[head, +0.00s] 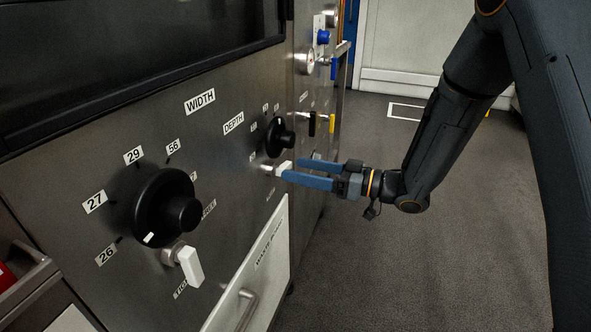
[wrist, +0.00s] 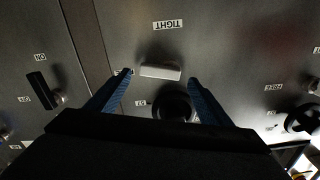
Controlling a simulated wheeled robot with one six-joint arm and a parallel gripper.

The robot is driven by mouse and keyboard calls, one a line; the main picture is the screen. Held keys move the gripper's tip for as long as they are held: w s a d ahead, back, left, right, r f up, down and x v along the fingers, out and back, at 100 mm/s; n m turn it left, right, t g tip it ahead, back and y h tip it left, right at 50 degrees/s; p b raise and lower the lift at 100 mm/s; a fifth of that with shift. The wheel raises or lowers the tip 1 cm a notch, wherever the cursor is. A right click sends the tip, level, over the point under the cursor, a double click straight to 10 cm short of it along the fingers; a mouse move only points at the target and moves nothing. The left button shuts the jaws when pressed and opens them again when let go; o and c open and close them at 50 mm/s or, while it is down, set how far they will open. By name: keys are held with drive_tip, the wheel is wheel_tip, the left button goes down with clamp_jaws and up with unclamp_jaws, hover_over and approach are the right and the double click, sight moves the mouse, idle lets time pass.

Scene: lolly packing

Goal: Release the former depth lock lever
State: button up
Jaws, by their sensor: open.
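The depth lock lever is a small white bar (head: 283,169) on the steel panel, just below the black depth dial (head: 279,139). In the wrist view the lever (wrist: 160,72) lies across the picture between my two fingertips, with a TIGHT label (wrist: 168,25) above it and the dial knob (wrist: 172,107) below it. My gripper (head: 290,170) is open, its blue fingers reaching toward the panel from the right. In the wrist view the gripper (wrist: 159,76) has a finger on each side of the lever. I cannot tell whether either finger touches it.
The width dial (head: 168,208) and its white lever (head: 190,266) are on the panel at the near left. Blue and black levers (head: 312,124) are on the farther panel. The grey floor (head: 400,270) on the right is open.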

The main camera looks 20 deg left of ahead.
drive_tip(key=shift+w+a, duration=0.1)
drive_tip(key=shift+a, duration=0.9)
drive_tip(key=c, duration=1)
drive_tip(key=shift+r+n+p, duration=0.25)
drive_tip(key=shift+n+p, duration=0.05)
drive_tip(key=shift+n, duration=1.1)
drive_tip(key=shift+c, duration=0.2)
drive_tip(key=o, duration=1)
drive_tip(key=shift+o, duration=0.2)
